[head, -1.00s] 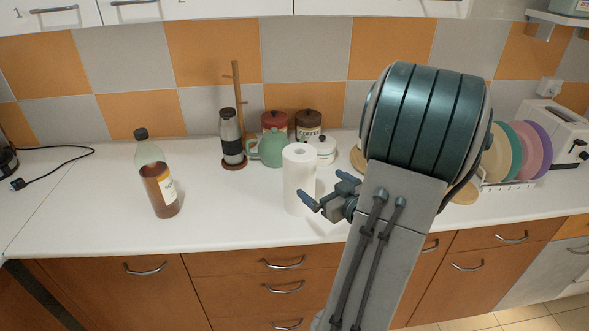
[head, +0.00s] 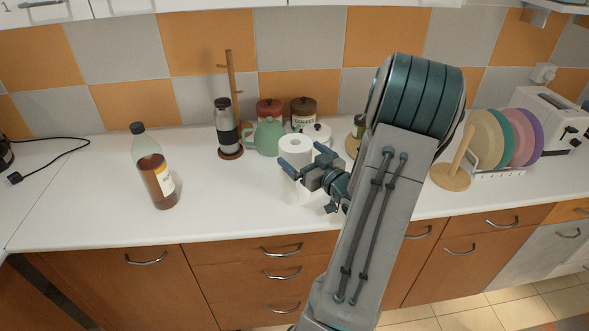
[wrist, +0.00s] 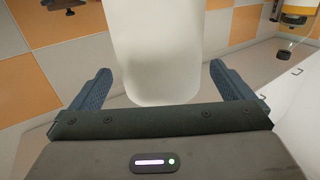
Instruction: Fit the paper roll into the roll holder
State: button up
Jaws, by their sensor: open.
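The white paper roll (head: 296,146) stands upright on the counter left of centre, partly hidden by my gripper. My gripper (head: 306,158) is open at the roll's upper right side in the head view. In the wrist view the roll (wrist: 168,45) lies between the two open fingers (wrist: 158,72), with a visible gap on each side. The roll holder (head: 451,180), a round wooden base with a peg that looks tilted in the picture, stands right of my arm and carries no roll.
A bottle of brown liquid (head: 160,184) stands to the left. A rack of plates (head: 506,146) and a toaster (head: 550,122) are at right.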

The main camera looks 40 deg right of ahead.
jog(key=w+p, duration=0.1)
jog(key=w, duration=0.3)
jog(key=shift+w+f, duration=0.15)
jog(key=shift+w, duration=0.1)
jog(key=c, duration=1.3)
